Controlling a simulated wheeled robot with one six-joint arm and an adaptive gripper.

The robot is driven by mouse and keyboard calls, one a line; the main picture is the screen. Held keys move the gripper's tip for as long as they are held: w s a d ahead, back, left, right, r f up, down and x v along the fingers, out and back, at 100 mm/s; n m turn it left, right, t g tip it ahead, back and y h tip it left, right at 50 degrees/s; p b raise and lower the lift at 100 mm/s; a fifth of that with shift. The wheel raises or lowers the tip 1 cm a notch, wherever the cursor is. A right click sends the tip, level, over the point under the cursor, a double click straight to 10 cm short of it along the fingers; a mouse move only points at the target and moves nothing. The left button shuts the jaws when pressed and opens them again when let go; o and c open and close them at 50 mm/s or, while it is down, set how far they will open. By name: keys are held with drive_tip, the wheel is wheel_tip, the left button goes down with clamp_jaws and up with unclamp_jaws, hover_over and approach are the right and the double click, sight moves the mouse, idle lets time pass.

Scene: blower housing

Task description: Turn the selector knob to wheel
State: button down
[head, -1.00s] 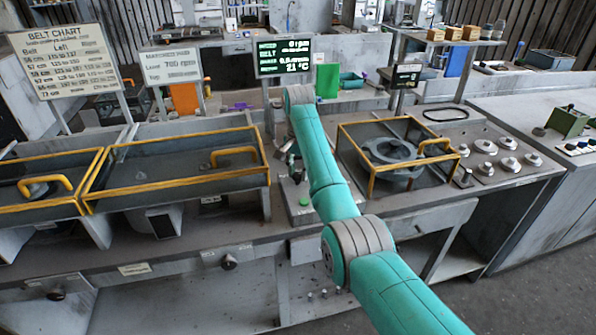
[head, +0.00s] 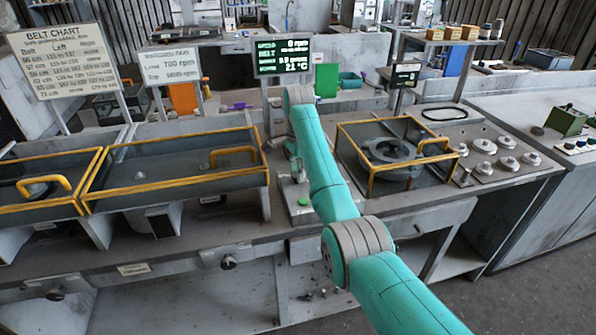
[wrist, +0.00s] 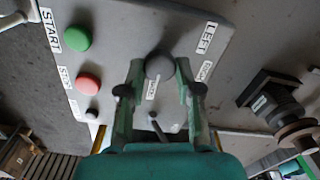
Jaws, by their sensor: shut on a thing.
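The selector knob (wrist: 160,63) is a dark round knob on a grey control panel (wrist: 125,30) in the wrist view. My gripper (wrist: 160,74) is shut on the knob, one finger at each side. A label reading LEFT (wrist: 208,37) stands beside the knob. A smaller label (wrist: 205,71) below it and another label (wrist: 151,88) between the fingers are too blurred to read surely. The knob's pointer is not clear. In the head view, my arm hides the knob; part of the control box (head: 300,214) shows below it.
A green button (wrist: 77,38) by a START label and a red button (wrist: 87,84) sit left of the knob. Yellow-railed trays (head: 170,183) stand left of my arm. A yellow-framed round housing (head: 392,175) stands right. A display (head: 283,56) stands behind.

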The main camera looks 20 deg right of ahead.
idle(0.3)
drive_tip(key=c, duration=0.8)
unclamp_jaws()
